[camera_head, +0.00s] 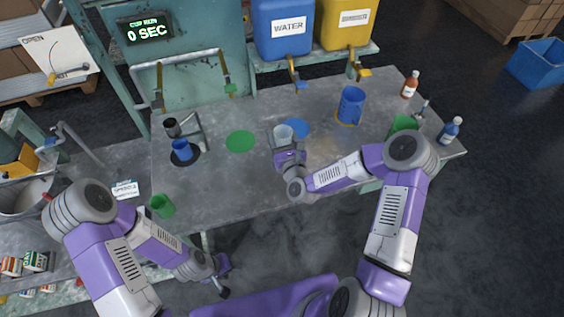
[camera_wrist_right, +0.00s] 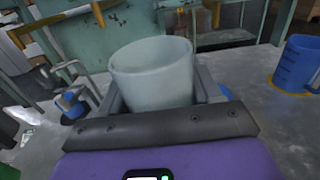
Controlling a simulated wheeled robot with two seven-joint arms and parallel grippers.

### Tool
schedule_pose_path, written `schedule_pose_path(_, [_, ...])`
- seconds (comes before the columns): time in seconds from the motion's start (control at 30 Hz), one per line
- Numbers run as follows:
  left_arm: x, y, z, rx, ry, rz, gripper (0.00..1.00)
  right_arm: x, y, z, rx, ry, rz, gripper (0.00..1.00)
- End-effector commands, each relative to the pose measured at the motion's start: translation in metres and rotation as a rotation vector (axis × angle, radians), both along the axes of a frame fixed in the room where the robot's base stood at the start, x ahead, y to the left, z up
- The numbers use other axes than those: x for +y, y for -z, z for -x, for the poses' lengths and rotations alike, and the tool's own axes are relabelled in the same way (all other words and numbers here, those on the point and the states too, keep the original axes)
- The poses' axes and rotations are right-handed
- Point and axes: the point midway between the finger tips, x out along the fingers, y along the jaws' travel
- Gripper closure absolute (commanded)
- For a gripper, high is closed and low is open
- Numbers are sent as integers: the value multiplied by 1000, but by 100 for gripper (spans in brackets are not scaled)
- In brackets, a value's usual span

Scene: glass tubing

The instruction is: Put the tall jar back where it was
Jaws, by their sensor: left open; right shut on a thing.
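A pale, cloudy glass jar (camera_head: 284,132) stands upright in my right gripper (camera_head: 287,150), above or on the table beside the blue disc (camera_head: 299,127). In the right wrist view the jar (camera_wrist_right: 153,78) sits between both fingers of the right gripper (camera_wrist_right: 155,100), its rim up. A sliver of blue disc (camera_wrist_right: 226,92) shows to its right. I cannot tell whether the jar's base touches the table. My left gripper (camera_head: 222,274) is open and empty, low in front of the table's front edge.
A green disc (camera_head: 240,141) lies left of the jar. A blue jug (camera_head: 351,105) stands on an orange disc to the right. Bottles (camera_head: 450,130) stand at the right edge.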

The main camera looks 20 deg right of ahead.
Motion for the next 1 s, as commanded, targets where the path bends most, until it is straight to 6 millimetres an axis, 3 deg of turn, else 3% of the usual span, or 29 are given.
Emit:
schedule_pose_path(0.1, [0,5,0,-1,0,0,57,1,28,0,3,-1,0,94])
schedule_pose_path(0.6, [0,11,0,-1,0,0,57,1,81,1,0,-1,0,94])
schedule_pose_path(0.97, [0,15,0,-1,0,0,57,0,85,1,-1,0,0,94])
schedule_pose_path(1.0, [0,15,0,-1,0,0,57,0,85,1,0,0,0,34])
